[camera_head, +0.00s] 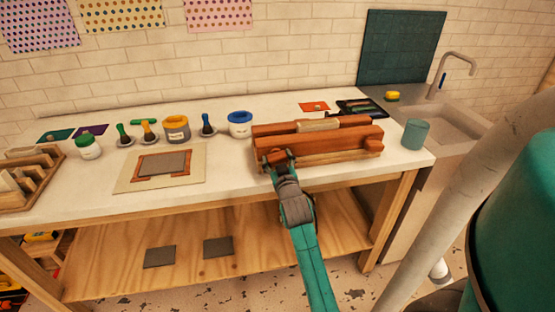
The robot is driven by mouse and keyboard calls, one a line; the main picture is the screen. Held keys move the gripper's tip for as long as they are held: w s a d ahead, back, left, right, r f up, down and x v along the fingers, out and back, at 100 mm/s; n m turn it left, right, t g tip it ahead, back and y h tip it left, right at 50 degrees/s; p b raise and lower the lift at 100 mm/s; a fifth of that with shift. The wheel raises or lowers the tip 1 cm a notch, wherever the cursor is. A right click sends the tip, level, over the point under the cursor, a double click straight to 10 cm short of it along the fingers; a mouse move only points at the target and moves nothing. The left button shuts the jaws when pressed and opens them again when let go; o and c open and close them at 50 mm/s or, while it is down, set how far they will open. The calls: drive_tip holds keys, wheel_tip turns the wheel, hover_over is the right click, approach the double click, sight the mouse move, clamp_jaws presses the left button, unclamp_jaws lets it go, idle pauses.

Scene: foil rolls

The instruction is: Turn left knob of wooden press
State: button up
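The wooden press (335,142) is a reddish-brown block with a lighter wood base and a pale piece on top. It sits at the right end of the white worktop. My gripper (275,157) is at the press's front left corner, where the left knob would be. The gripper covers that spot, so I cannot make out the knob. The fingers are small and dark here, and I cannot tell whether they are open or closed on anything. My teal arm reaches up to the press from the bottom of the picture.
A teal cup (415,134) stands right of the press, near the sink (450,122). A blue-lidded jar (240,124) stands to the press's left, with a yellow-topped jar (176,129) beyond. A framed board (163,164) lies on the worktop (228,178), with free room between it and the press.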

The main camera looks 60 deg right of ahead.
drive_tip(key=shift+m, duration=2.1)
drive_tip(key=shift+c, duration=0.2)
drive_tip(key=o, duration=1.1)
drive_tip(key=shift+o, duration=0.2)
drive_tip(key=shift+s, duration=0.15)
drive_tip(key=v, duration=1.1)
drive_tip(key=shift+s+a, duration=0.2)
drive_tip(key=shift+a, duration=0.15)
drive_tip(key=shift+a+f, duration=0.1)
